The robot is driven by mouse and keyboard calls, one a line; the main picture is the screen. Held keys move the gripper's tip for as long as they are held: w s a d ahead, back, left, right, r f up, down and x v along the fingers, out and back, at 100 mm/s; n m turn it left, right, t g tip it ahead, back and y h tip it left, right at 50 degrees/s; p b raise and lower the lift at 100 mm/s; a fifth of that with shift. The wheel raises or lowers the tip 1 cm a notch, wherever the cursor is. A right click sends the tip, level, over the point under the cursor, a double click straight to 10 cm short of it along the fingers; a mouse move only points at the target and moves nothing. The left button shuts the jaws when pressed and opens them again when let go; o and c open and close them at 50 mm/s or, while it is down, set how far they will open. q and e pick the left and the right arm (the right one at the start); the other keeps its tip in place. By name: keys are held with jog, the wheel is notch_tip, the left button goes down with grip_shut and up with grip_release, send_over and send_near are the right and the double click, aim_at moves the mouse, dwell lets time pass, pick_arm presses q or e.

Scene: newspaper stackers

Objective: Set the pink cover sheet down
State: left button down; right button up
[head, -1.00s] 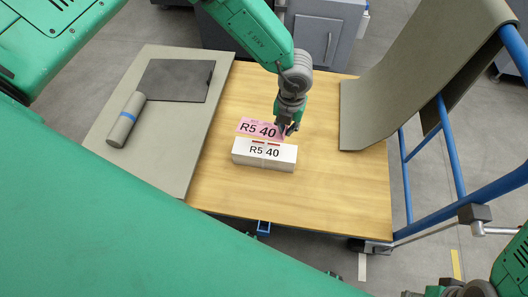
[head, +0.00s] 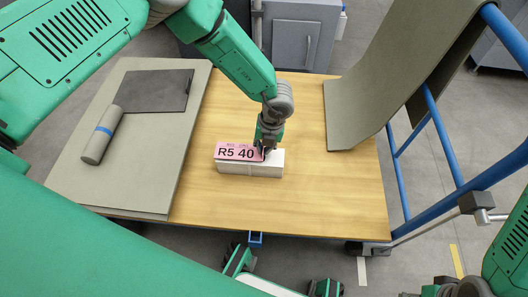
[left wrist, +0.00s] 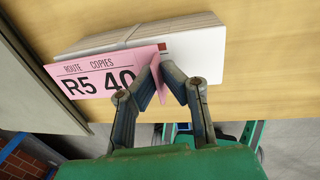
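The pink cover sheet (head: 239,152), printed R5 40, is in the grip of my left gripper (head: 265,150). In the left wrist view the fingertips (left wrist: 160,75) are closed on its right end (left wrist: 110,78). The sheet lies across the white paper stack (head: 250,170) in the head view and hides most of its top. Whether it touches the stack is hard to tell. In the left wrist view the stack (left wrist: 195,55) shows beyond the sheet. My right gripper (head: 415,293) is partly in view at the bottom edge, cut off.
The wooden table (head: 310,195) is clear around the stack. A curved grey sheet (head: 385,80) on a blue frame (head: 465,190) bounds the right.

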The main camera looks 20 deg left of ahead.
pick_arm(q)
jog(key=shift+d+f, duration=0.2)
jog(key=shift+f, duration=0.5)
jog(key=shift+d+r, duration=0.1)
jog(key=shift+d, duration=0.05)
jog(key=c, duration=1.7)
grip_release()
jog(key=shift+a, duration=0.3)
pick_arm(e)
jog(key=shift+f, duration=0.35)
jog(key=shift+d, duration=0.1)
pick_arm(q)
jog(key=r+p, duration=0.1)
jog(key=r, duration=0.3)
jog(key=d+r+p, duration=0.1)
jog(key=r, duration=0.3)
jog(key=d+r+p, duration=0.1)
jog(key=r+p, duration=0.1)
jog(key=r, duration=0.2)
jog(key=shift+w, duration=0.25)
pick_arm(e)
notch_tip(320, 180, up, 4)
jog(key=shift+d+r, duration=0.1)
